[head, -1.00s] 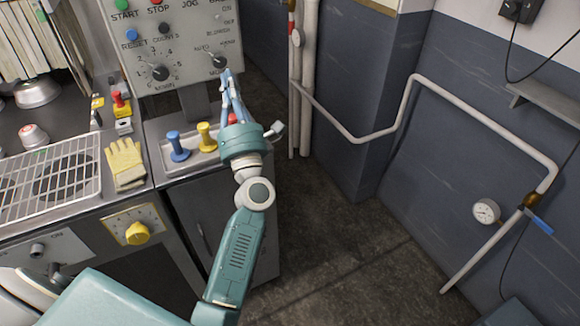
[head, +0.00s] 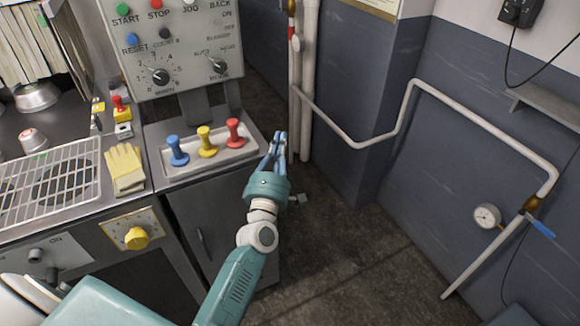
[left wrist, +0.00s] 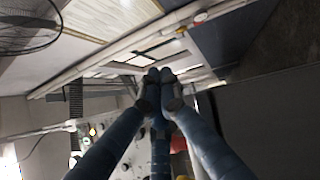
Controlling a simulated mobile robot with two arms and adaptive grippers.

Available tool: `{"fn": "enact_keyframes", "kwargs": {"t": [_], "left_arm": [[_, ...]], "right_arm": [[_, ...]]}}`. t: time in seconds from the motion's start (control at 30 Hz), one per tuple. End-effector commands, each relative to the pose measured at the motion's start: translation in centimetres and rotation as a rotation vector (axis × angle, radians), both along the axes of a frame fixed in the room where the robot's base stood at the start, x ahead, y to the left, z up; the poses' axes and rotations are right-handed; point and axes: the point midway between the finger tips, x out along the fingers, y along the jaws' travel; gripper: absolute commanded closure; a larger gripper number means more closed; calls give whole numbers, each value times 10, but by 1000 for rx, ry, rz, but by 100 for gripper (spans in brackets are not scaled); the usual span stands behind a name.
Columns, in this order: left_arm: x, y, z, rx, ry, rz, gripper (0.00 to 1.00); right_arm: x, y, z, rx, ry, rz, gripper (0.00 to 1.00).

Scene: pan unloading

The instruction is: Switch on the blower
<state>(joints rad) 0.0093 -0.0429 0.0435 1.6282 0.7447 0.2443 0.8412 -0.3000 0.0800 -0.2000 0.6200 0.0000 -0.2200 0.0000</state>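The grey control panel (head: 172,48) stands at the upper left of the head view. Small lettering for the blower (head: 217,37), with ON and OFF, is near its right edge; the exact lever position is too small to tell. Below it are two black knobs on dials, the right one (head: 218,67) marked AUTO. My left gripper (head: 280,134) is to the right of and below the panel, apart from it, fingers pointing up. In the left wrist view its fingertips (left wrist: 160,75) meet with nothing between them. My right gripper is out of view.
White pipes (head: 307,90) rise behind my gripper. Open floor (head: 345,245) lies to the right.

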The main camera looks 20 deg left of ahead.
Motion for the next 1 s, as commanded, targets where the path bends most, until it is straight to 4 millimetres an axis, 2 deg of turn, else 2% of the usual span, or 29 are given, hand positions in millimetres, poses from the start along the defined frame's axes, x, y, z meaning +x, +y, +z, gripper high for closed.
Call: {"fn": "enact_keyframes", "kwargs": {"t": [0.2, 0.43, 0.6, 1.0], "left_arm": [[-1, -16, -40, 99, 101, -36, 100], [-4, -28, -68, 171, 172, -66, 100], [-5, -31, -76, 192, 191, -74, 100], [-5, -31, -76, 193, 192, -74, 100]], "right_arm": [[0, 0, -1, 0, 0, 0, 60], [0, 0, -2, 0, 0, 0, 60], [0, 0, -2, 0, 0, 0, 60], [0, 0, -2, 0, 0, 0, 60]]}}
